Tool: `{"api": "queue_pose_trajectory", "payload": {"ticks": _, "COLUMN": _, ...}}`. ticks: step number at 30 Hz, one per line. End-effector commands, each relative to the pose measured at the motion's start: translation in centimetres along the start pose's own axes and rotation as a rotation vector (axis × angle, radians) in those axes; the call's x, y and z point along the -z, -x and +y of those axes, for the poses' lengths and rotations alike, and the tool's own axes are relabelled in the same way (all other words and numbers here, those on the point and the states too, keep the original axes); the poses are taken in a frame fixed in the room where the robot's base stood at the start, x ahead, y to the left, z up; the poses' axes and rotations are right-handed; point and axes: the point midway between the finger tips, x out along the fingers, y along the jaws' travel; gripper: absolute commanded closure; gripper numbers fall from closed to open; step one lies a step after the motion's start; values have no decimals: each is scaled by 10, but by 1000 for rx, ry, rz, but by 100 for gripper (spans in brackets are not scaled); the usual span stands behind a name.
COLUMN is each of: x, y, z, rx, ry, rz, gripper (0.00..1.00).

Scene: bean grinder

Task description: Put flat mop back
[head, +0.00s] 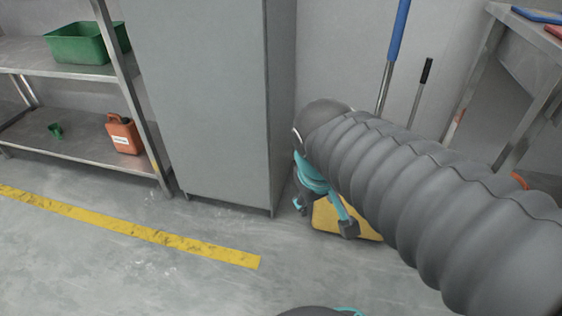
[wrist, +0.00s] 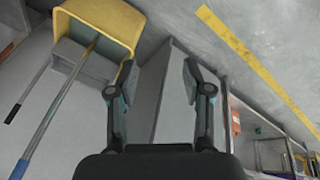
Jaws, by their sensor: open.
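A long pole with a blue grip (head: 398,30) stands upright against the wall behind my arm. Its grey shaft also shows in the wrist view (wrist: 50,115), reaching into a yellow container (wrist: 106,22). A shorter stick with a black grip (head: 426,71) stands beside it. The mop head is not clearly visible, so I cannot tell which pole is the flat mop. My gripper (head: 324,217) is open and empty, in front of the yellow container (head: 330,216). In the wrist view my gripper (wrist: 149,82) has nothing between its fingers, with the container to the left.
A tall grey cabinet (head: 210,100) stands left of my gripper. A metal shelf (head: 85,147) holds a green bin (head: 80,43) and an orange jug (head: 124,134). A metal table (head: 495,50) is at right. The floor by the yellow line (head: 130,230) is clear.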

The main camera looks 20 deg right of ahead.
Motion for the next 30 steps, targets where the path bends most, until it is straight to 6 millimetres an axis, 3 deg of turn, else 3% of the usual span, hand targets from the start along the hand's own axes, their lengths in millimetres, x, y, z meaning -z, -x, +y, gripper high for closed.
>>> {"api": "queue_pose_trajectory", "payload": {"ticks": 6, "x": -10, "y": 23, "z": -26, "rx": 109, "ry": -121, "rz": 166, "gripper": 50}}
{"api": "queue_pose_trajectory", "payload": {"ticks": 22, "x": -11, "y": 33, "z": -30, "rx": 143, "ry": -156, "rz": 210, "gripper": 50}}
{"api": "queue_pose_trajectory", "payload": {"ticks": 30, "x": 2, "y": 78, "z": -21, "rx": 142, "ry": -156, "rz": 210, "gripper": 50}}
